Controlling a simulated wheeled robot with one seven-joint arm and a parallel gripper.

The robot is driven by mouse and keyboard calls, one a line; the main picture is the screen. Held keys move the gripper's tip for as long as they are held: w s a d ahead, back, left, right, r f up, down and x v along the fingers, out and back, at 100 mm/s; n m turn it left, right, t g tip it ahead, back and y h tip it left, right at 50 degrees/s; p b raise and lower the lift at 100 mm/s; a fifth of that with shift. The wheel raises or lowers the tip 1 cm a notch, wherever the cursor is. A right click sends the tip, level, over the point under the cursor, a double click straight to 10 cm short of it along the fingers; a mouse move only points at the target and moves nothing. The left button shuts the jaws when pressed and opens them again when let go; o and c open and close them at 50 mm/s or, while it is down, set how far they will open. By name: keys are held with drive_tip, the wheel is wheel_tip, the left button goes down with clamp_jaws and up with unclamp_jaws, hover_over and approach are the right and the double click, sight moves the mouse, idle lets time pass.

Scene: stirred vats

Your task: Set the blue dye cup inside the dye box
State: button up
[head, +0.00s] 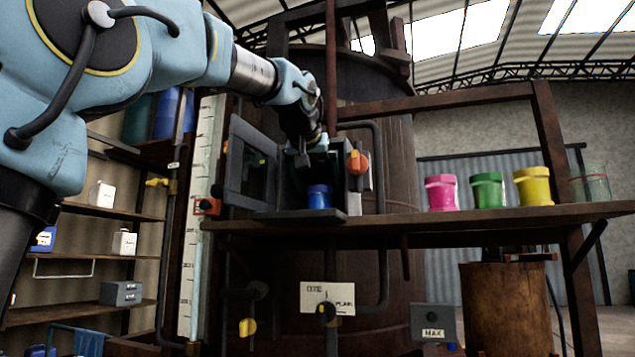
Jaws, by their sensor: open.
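The blue dye cup (319,196) stands upright on the floor of the dye box (355,199), within its open front. The box sits at the left end of the wooden shelf, and its door (250,168) hangs open to the left. My gripper (303,158) points down at the upper front of the box, above and slightly left of the cup. It is open and looks apart from the cup. The fingertips are small and dark against the box, so their exact gap is hard to see.
Pink (441,192), green (487,190) and yellow (533,186) cups and a clear jar (590,184) stand on the shelf (450,217) to the right. A red-orange knob (357,162) juts from the box's right side. The shelf between box and pink cup is clear.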

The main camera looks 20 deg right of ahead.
drive_tip(key=shift+s+r, duration=0.1)
drive_tip(key=b+v, duration=0.2)
drive_tip(key=v, duration=1)
